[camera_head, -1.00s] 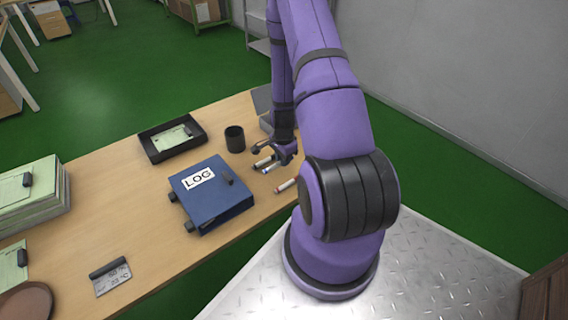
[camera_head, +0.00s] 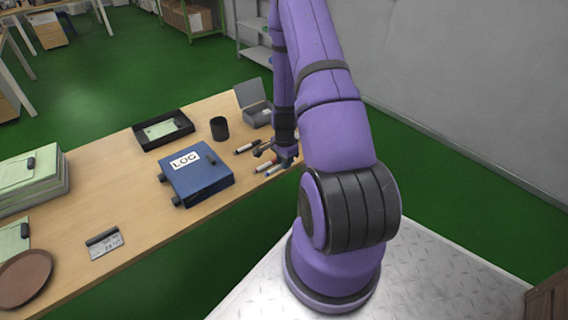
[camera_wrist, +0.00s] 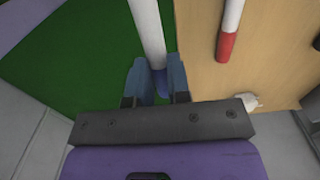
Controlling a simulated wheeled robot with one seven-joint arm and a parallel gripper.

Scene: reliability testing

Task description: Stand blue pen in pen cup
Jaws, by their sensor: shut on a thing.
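The blue pen (camera_head: 274,171) has a white barrel and a blue end. In the wrist view my gripper (camera_wrist: 158,76) is shut on the pen's blue end, and the white barrel (camera_wrist: 147,30) runs up out of the picture over the green floor. In the head view my gripper (camera_head: 283,156) is at the table's right front edge. The pen's height above the table is hard to tell. The black pen cup (camera_head: 219,128) stands upright on the table, left of and beyond my gripper; I see nothing standing in it.
A red-ended pen (camera_wrist: 228,32) lies on the table (camera_head: 120,190) beside the held pen. A black-ended pen (camera_head: 246,147) lies nearer the cup. The blue LOG binder (camera_head: 200,178) is left of the pens. A black tray (camera_head: 180,140) and a grey open box (camera_head: 255,110) are farther back.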

